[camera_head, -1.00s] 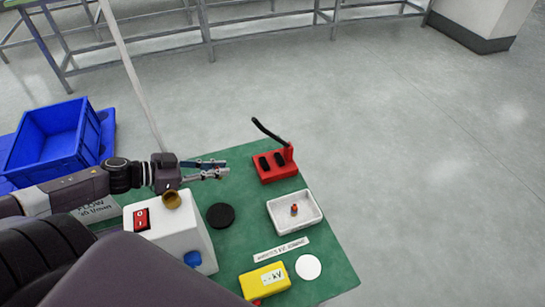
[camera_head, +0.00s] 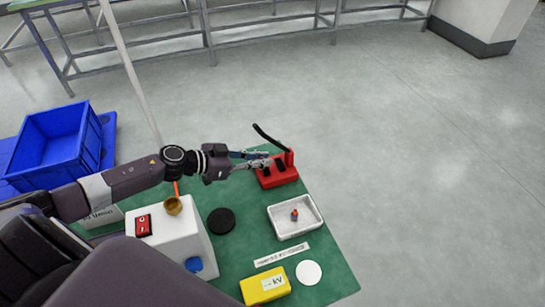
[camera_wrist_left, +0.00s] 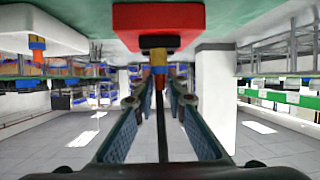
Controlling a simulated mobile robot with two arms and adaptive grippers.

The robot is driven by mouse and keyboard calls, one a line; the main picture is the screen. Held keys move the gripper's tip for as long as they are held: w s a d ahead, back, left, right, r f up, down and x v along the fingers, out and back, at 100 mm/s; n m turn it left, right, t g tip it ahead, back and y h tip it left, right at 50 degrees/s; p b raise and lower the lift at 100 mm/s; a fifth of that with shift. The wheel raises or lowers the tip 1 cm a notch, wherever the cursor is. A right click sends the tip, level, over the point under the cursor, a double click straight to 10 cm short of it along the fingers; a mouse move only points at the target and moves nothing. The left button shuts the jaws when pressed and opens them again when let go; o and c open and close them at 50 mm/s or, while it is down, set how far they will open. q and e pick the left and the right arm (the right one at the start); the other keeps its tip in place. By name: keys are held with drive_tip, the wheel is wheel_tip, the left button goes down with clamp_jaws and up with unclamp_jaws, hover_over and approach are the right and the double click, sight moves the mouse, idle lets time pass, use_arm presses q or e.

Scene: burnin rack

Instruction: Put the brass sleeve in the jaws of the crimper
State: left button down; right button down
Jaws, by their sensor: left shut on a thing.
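The red crimper (camera_head: 276,180), with dark parts on top and a raised black lever (camera_head: 268,135), stands at the far edge of the green mat. My left gripper (camera_head: 268,158) is just at its left far side, fingers pointing right. In the left wrist view the gripper (camera_wrist_left: 158,80) is shut on a small yellow brass sleeve (camera_wrist_left: 158,57) with red and blue below it. The sleeve lies in front of the dark part under the red crimper body (camera_wrist_left: 158,20); I cannot tell whether it is in the jaws. The sleeve is not discernible in the head view.
A white tray (camera_head: 273,212) with a small orange-and-blue piece (camera_head: 294,215) stands nearby. A white box (camera_head: 180,240) with a red switch and brass cup (camera_head: 173,205), a black disc (camera_head: 221,221), a yellow box (camera_head: 263,287) and a white disc (camera_head: 309,272) also stand on the mat.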

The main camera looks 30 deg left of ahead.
use_arm(q)
drive_tip(key=shift+w+d+r, duration=0.1)
drive_tip(key=shift+w+d, duration=0.2)
drive_tip(key=shift+w, duration=0.05)
drive_tip(key=shift+w+d+p, duration=0.5)
drive_tip(key=shift+w+d, duration=0.45)
drive_tip(key=shift+w, duration=0.25)
drive_tip(key=shift+f, duration=0.75)
drive_tip(key=shift+s+a+f, duration=0.1)
drive_tip(key=shift+s, duration=0.05)
drive_tip(key=shift+f, duration=0.15)
drive_tip(key=c, duration=1.9)
unclamp_jaws()
drive_tip(key=shift+c, duration=0.2)
